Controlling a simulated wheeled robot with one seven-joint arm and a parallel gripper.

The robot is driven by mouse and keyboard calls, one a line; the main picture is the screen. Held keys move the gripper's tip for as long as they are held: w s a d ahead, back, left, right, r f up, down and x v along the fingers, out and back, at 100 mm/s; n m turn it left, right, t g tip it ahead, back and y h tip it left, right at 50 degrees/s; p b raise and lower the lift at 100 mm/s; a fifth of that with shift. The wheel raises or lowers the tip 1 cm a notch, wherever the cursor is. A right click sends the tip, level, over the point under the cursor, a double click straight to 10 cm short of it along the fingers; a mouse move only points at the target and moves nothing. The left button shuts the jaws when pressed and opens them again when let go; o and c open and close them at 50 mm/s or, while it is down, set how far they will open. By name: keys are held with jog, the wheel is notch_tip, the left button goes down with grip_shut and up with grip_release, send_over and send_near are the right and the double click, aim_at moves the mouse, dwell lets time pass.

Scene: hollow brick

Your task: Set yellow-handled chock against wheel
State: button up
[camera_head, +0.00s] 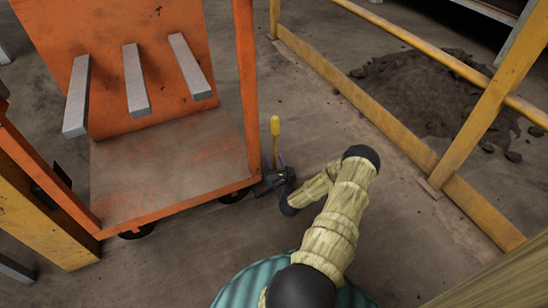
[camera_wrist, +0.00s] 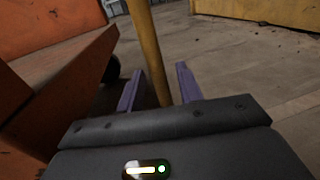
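The chock's yellow handle (camera_head: 275,140) stands upright beside the near right corner of the orange cart (camera_head: 170,190). In the wrist view the handle (camera_wrist: 147,50) rises between my two purple fingers, with gaps visible on both sides. My gripper (camera_head: 279,170) is open around the handle, low near the floor. The chock's body is mostly hidden behind my gripper, so its contact with the wheel cannot be told. A dark cart wheel (camera_head: 235,196) shows under that corner, left of my gripper. A dark wheel also shows in the wrist view (camera_wrist: 112,68).
A yellow rail (camera_head: 370,130) runs along the right, with dark rubble (camera_head: 420,95) behind it. A yellow beam (camera_head: 40,225) stands at the left. Floor between cart and rail is clear.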

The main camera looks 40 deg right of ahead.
jog(key=p+v, duration=0.5)
jog(key=v, duration=0.5)
jog(key=shift+s, duration=0.15)
jog(key=shift+a, duration=0.2)
dwell(0.3)
